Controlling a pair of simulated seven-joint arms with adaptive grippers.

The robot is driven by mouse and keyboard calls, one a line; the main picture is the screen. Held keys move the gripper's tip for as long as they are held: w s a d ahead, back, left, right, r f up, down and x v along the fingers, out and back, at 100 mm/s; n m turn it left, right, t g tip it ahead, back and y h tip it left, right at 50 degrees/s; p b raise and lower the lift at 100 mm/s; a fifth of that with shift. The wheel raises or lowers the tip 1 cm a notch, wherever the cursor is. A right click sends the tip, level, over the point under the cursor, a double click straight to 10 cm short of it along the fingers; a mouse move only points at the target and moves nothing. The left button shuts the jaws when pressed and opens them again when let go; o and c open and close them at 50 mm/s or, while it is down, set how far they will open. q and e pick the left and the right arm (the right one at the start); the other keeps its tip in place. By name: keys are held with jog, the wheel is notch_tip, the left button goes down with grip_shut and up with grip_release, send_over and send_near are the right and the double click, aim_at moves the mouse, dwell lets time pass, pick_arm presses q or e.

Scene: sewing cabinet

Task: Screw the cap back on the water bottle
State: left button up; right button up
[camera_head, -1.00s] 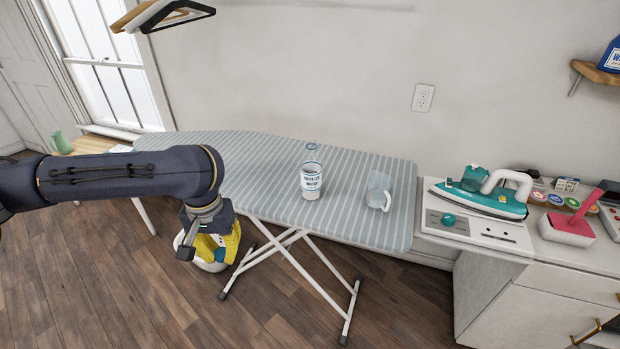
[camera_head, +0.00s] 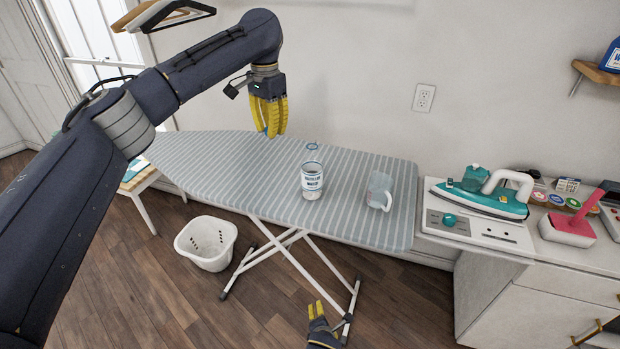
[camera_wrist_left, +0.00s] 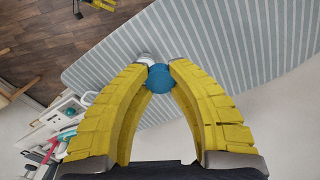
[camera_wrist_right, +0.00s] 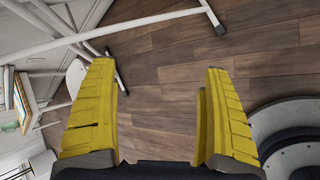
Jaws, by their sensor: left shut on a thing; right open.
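The water bottle (camera_head: 312,181) stands upright on the striped ironing board (camera_head: 230,160), with a clear upper part and a white-and-blue label. My left gripper (camera_head: 268,132) is above the board, to the left of and apart from the bottle. In the left wrist view its fingertips are shut on a round blue cap (camera_wrist_left: 160,78). A whitish thing shows partly behind the cap there; I cannot tell what it is. My right gripper (camera_head: 315,308) is low at the bottom of the head view, in front of the board. The right wrist view shows it open and empty (camera_wrist_right: 160,75).
A clear mug (camera_head: 380,191) stands on the board right of the bottle. A teal iron (camera_head: 490,195) is on the counter at right. A white basket (camera_head: 207,243) stands on the floor. The board's left half is clear.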

jog(key=w+a+r+n+t, duration=0.2)
jog(key=w+a+r, duration=0.15)
jog(key=r, duration=0.35)
jog(key=w+a+r+n+t, duration=0.1)
jog(key=w+a+r+n, duration=0.1)
jog(key=w+r, duration=0.45)
jog(key=n+t+h, duration=0.3)
jog(key=n+t, duration=0.3)
jog(key=t, duration=0.1)
send_near(310, 174)
jog(key=w, duration=0.1)
pick_arm(q)
jog(key=w+d+r+m, duration=0.2)
jog(key=w+d+m, duration=0.1)
jog(key=d+m, duration=0.5)
jog(key=d, duration=0.3)
jog(key=shift+r+m, duration=0.3)
jog(key=shift+r, duration=0.05)
pick_arm(e)
jog(key=shift+w+r, duration=0.1)
jog(key=shift+w, duration=0.05)
jog(key=shift+w+d, duration=0.45)
jog(key=shift+w, duration=1.5)
jog(key=shift+w+d, duration=0.45)
jog(key=shift+w, duration=1.5)
jog(key=shift+w+d, duration=0.45)
jog(key=shift+w, duration=1.5)
jog(key=shift+c, duration=0.3)
